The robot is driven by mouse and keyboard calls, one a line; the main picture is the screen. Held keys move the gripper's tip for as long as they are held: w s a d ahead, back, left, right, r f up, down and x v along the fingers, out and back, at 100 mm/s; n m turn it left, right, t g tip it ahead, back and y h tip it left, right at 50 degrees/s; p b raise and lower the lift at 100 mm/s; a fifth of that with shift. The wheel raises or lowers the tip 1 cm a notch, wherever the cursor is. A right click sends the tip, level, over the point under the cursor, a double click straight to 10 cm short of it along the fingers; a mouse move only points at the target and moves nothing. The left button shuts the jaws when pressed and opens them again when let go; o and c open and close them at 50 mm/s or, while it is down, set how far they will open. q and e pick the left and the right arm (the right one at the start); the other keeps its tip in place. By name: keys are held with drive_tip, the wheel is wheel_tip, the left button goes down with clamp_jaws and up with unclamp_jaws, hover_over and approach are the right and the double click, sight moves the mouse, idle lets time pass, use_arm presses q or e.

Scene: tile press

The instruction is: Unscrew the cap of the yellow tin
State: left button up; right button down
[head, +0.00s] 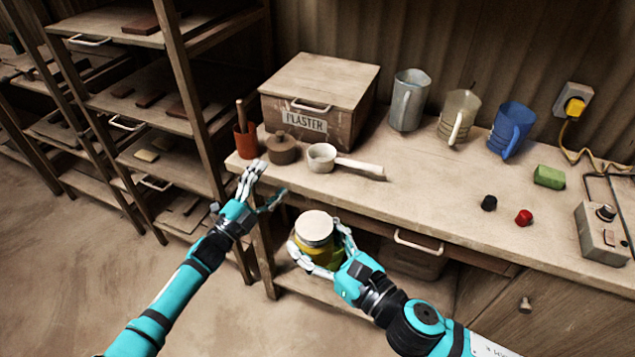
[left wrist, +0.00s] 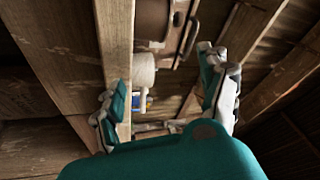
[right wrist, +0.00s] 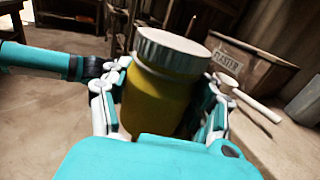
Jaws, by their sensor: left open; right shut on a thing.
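The yellow tin (head: 313,255) with its pale round cap (head: 314,226) is held upright by my right gripper (head: 318,262), in front of the bench edge. In the right wrist view, the fingers close around the yellow body (right wrist: 155,100) and the ribbed cap (right wrist: 172,50) sits on top, above the fingers. My left gripper (head: 262,188) is open and empty, up and to the left of the tin, near the bench's left front corner. In the left wrist view its fingers (left wrist: 168,105) are spread apart, with nothing between them gripped.
The bench (head: 400,195) carries a plaster box (head: 318,95), a white scoop (head: 322,157), a brown lidded pot (head: 282,148), a red-brown pot (head: 245,141), several jugs, a green block (head: 549,177) and two small knobs. A shelf rack (head: 180,70) stands left. The bench's front middle is clear.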

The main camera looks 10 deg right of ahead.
use_arm(q)
drive_tip(key=s+d+r+m+g+h, duration=0.45)
drive_tip(key=d+r+m+g, duration=0.3)
drive_tip(key=r+m, duration=0.25)
drive_tip(key=s+d+r+m+g+h, duration=0.3)
drive_tip(key=s+d+r+m+g, duration=0.25)
drive_tip(key=r+m+g, duration=0.35)
drive_tip(key=s+d+r+m+g+y, duration=0.2)
drive_tip(key=s+d+m+g+y, duration=0.1)
drive_tip(key=s+m, duration=0.25)
drive_tip(key=s+d+r+m+g+y, duration=0.2)
drive_tip(key=s+r+m+g+y, duration=0.15)
drive_tip(key=m, duration=0.35)
drive_tip(key=m+t+y, duration=0.8)
drive_tip(key=m+y, duration=0.3)
drive_tip(key=y, duration=0.5)
hover_over(317, 226)
drive_tip(key=f, duration=0.4)
drive_tip(key=shift+s+d+f, duration=0.1)
drive_tip(key=shift+d+f, duration=0.1)
drive_tip(key=shift+f, duration=0.05)
drive_tip(key=shift+a+f, duration=0.1)
drive_tip(key=shift+a, duration=0.05)
wheel_tip(317, 226, down, 8)
drive_tip(key=shift+r, duration=0.2)
